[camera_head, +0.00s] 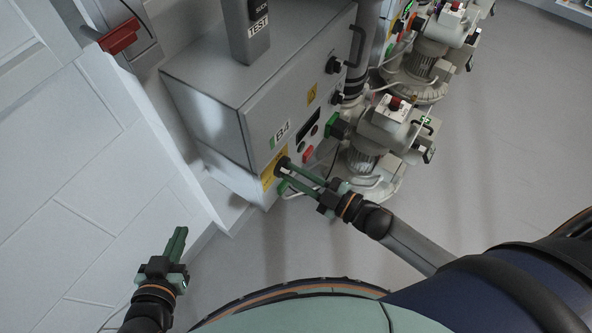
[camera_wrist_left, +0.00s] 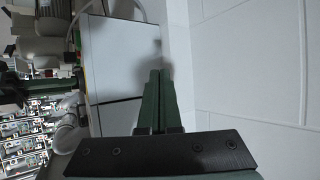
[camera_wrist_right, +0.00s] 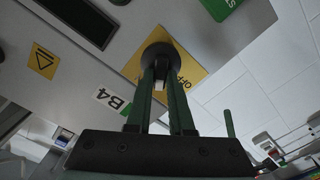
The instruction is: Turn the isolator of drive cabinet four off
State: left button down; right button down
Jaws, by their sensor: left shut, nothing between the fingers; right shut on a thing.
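The grey drive cabinet (camera_head: 215,110) bears a "B4" label and stands at the centre left of the head view. Its isolator is a round black knob (camera_wrist_right: 158,54) on a yellow plate (camera_wrist_right: 187,66) low on the cabinet front. The letters "OFF" show on the plate beside the knob. My right gripper (camera_head: 290,172) reaches this knob from the right. In the right wrist view its green fingers (camera_wrist_right: 161,84) are closed on the knob's grip. Which way the knob points is hard to tell. My left gripper (camera_head: 179,238) is shut and empty, by the pale wall.
A dark display, a red button (camera_head: 308,154) and a green plug (camera_head: 338,126) sit above the isolator. A pump (camera_head: 372,150) with cables stands right of the cabinet, with more units behind. Grey floor (camera_head: 480,150) lies open at right.

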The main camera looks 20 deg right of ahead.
jog(key=shift+n, duration=1.5)
pick_arm(q)
notch_tip(320, 180, up, 6)
jog(key=w+m+t+b, duration=0.1)
jog(key=w+t, duration=0.1)
jog(key=shift+w+r+t+h, duration=0.25)
jog(key=shift+w+t+h, duration=0.15)
pick_arm(e)
jog(key=shift+s+a+f+n, duration=0.1)
jog(key=shift+f+n, duration=0.05)
jog(key=shift+n, duration=1.2)
jog(key=shift+a+f+n, duration=0.1)
jog(key=shift+n, duration=1.2)
jog(key=shift+s+f+n, duration=0.1)
jog(key=shift+f+n, duration=0.05)
jog(key=shift+n, duration=1.2)
pick_arm(q)
jog(key=shift+f, duration=0.2)
pick_arm(e)
jog(key=c, duration=0.8)
grip_release()
jog(key=shift+d, duration=0.1)
